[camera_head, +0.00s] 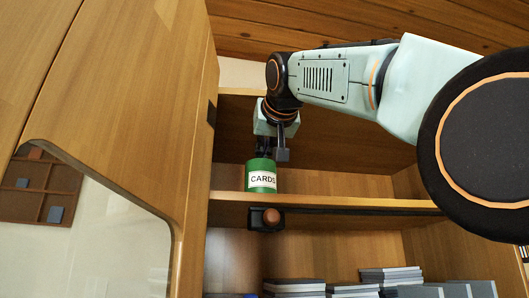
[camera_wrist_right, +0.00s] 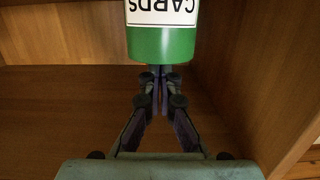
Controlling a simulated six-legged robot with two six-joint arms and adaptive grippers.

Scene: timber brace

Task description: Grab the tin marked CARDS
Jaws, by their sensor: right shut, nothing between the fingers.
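The green tin marked CARDS (camera_head: 261,186) stands upright on the wooden shelf, close to its front edge, in the head view. In the right wrist view the tin (camera_wrist_right: 160,44) is at the top, with its label upside down. My right gripper (camera_head: 264,152) is just above and behind the tin in the head view. In the wrist view the fingers (camera_wrist_right: 160,72) are shut together with nothing between them, and their tips end at the tin's edge. I cannot tell whether they touch it. My left gripper is not in view.
The shelf board (camera_head: 340,201) is clear to the right of the tin. A dark bracket with a round brown knob (camera_head: 270,217) sits under its front edge. Stacks of books (camera_head: 390,276) lie on the level below. A wooden cabinet side (camera_head: 195,110) stands close on the left.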

